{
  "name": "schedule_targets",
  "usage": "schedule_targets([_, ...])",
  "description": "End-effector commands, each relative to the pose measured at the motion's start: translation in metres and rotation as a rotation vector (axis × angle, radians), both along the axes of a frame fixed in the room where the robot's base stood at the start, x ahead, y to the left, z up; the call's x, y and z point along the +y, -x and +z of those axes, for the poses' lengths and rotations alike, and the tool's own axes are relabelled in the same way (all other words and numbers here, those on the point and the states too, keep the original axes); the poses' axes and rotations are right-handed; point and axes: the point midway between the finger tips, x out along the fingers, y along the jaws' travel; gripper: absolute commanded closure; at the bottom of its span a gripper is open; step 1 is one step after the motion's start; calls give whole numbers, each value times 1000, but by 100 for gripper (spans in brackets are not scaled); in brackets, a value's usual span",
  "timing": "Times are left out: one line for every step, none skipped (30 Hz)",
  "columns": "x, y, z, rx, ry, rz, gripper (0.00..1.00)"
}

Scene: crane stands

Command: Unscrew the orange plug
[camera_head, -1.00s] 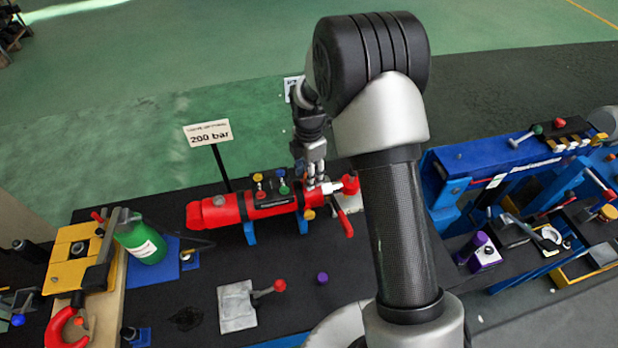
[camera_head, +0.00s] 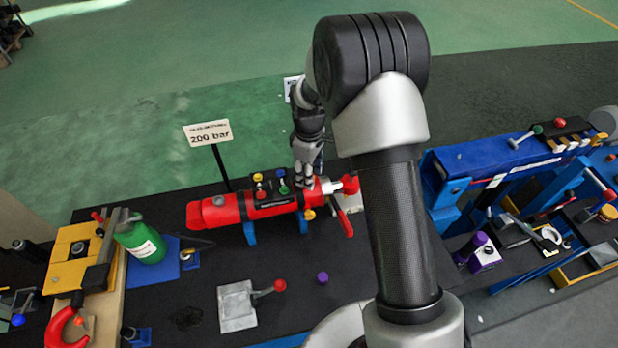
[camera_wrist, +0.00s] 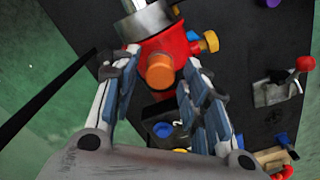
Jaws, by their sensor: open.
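The orange plug (camera_wrist: 160,71) sticks up from the red cylinder (camera_wrist: 172,42) in the wrist view. My gripper (camera_wrist: 155,68) is open, with one finger on each side of the plug. I cannot tell whether either finger touches it. In the head view my gripper (camera_head: 306,182) points down at the right part of the red cylinder (camera_head: 222,211) and hides the plug.
Coloured knobs (camera_head: 270,184) sit on the cylinder's top block, left of my gripper. A "200 bar" sign (camera_head: 208,134) stands behind it. A grey plate with a red-knobbed lever (camera_head: 238,306) and a purple cap (camera_head: 322,278) lie in front. Blue-framed equipment (camera_head: 500,158) stands right.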

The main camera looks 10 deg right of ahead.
Motion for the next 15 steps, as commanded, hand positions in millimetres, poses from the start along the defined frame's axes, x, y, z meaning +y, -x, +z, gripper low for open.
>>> schedule_targets([0,0,0,0,0,-17,59])
schedule_targets([0,0,0,0,0,-29,59])
schedule_targets([0,0,0,0,0,-55,59])
schedule_targets([0,0,0,0,0,-83,59])
schedule_targets([0,0,0,0,0,-119,59])
schedule_targets([0,0,0,0,0,-174,59])
schedule_targets([0,0,0,0,0,-219,59])
schedule_targets([0,0,0,0,0,-262,59])
schedule_targets([0,0,0,0,0,-316,59])
schedule_targets([0,0,0,0,0,-352,59])
schedule_targets([0,0,0,0,0,-384,59])
schedule_targets([0,0,0,0,0,-419,59])
schedule_targets([0,0,0,0,0,-438,59])
schedule_targets([0,0,0,0,0,-453,59])
schedule_targets([0,0,0,0,0,-466,59])
